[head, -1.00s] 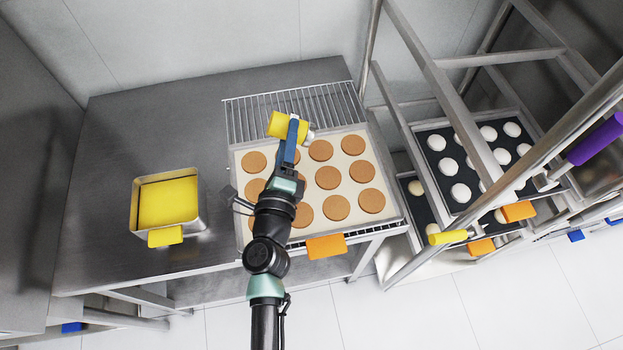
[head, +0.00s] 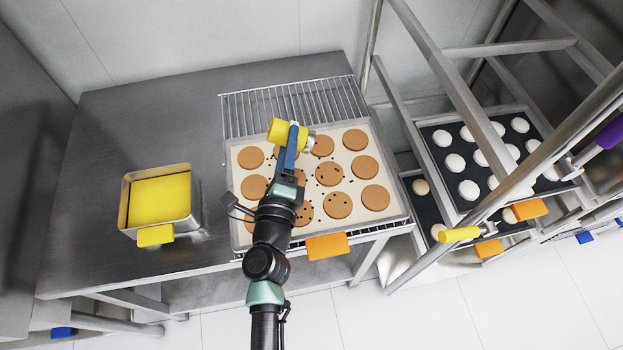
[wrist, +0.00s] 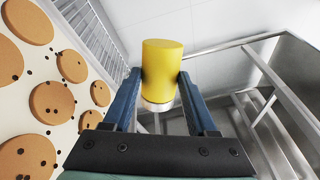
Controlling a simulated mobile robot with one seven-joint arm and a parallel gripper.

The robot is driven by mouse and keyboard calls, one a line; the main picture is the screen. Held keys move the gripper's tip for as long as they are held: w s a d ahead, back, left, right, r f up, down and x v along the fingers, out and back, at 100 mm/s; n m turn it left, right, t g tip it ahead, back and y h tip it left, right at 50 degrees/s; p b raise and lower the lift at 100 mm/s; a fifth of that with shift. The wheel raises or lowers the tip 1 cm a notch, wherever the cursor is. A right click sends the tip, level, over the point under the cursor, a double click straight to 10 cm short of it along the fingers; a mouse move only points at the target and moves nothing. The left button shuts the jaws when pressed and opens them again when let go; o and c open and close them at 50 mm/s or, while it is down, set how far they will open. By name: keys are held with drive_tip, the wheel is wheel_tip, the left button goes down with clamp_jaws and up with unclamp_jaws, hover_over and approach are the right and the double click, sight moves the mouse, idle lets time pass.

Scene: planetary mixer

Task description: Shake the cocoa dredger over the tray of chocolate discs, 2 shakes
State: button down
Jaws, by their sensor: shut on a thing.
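The cocoa dredger is a yellow cylinder (head: 281,131) with a silver end. My gripper (head: 292,137) is shut on it above the back part of the tray. In the wrist view the dredger (wrist: 161,72) stands between the two blue fingers (wrist: 161,85), its silver end toward the gripper's base. The tray (head: 240,232) has a pale liner and an orange tab at its front. Chocolate discs (head: 338,205) lie on it in rows, brown and round. Dark specks are scattered on the discs and the liner between them. My arm hides some discs in the left part.
A metal box with yellow contents (head: 160,200) and a yellow tab stands on the steel table (head: 110,130) at left. A wire rack (head: 250,110) lies under the tray. A shelf rack at right holds trays of white rounds (head: 455,163). The table's back left is clear.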

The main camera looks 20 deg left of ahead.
sight(286, 130)
wheel_tip(286, 130, up, 5)
drive_tip(key=p, duration=0.5)
drive_tip(key=shift+r, duration=0.1)
idle(0.4)
wheel_tip(286, 130, down, 5)
drive_tip(key=b, duration=0.5)
idle(0.4)
